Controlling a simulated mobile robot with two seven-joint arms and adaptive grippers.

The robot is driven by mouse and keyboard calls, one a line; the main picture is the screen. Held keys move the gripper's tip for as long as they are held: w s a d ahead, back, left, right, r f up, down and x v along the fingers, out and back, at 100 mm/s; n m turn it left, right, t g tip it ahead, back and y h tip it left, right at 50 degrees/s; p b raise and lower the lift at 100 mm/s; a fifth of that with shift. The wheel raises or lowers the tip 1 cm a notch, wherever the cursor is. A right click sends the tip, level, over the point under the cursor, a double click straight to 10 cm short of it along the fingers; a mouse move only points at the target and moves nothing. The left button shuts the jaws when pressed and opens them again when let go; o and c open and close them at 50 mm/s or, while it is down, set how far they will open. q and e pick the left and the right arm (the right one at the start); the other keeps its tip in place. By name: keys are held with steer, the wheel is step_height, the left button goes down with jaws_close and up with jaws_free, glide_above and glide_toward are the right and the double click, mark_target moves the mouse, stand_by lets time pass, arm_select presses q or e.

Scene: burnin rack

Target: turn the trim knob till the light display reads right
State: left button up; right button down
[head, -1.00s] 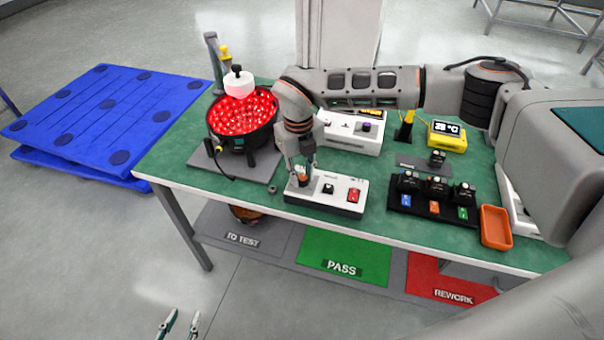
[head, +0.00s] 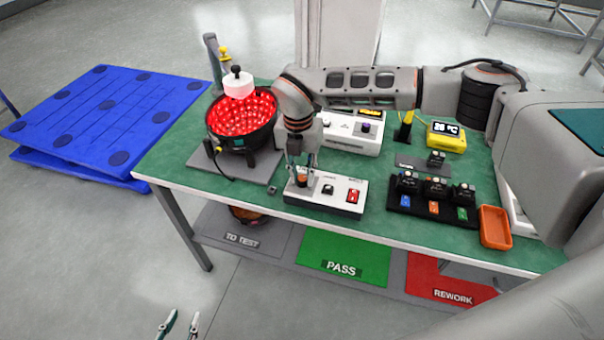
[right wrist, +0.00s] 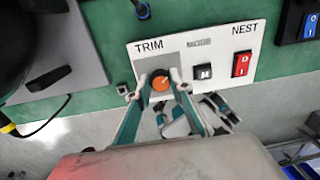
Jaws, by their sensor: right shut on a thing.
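The orange trim knob (right wrist: 160,82) sits under the word TRIM on the white control box (head: 326,205), with a small pale mark pointing up and right. My right gripper (right wrist: 156,90) is shut on the knob, one finger on each side; in the head view it comes down from above onto the box's left end (head: 303,174). The light display seems to be the dark round bowl (head: 243,128), filled with glowing red lights, with a white block with a black knob above it. My left gripper (head: 181,322) is open and empty at the bottom edge, away from the table.
A black MODE switch (right wrist: 203,72) and red NEST switch (right wrist: 242,64) stand right of the knob. A black rack of modules (head: 432,207), orange tray (head: 495,227) and yellow 25 °C readout (head: 447,136) are to the right. My right arm crosses above the table.

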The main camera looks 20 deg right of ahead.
mark_target(300, 177)
steer(key=shift+w+r, duration=0.1)
stand_by(0.3)
steer(key=c, duration=1.8)
jaws_free()
steer(key=r, duration=1.2)
steer(key=shift+a, duration=0.2)
steer(key=shift+f, duration=0.1)
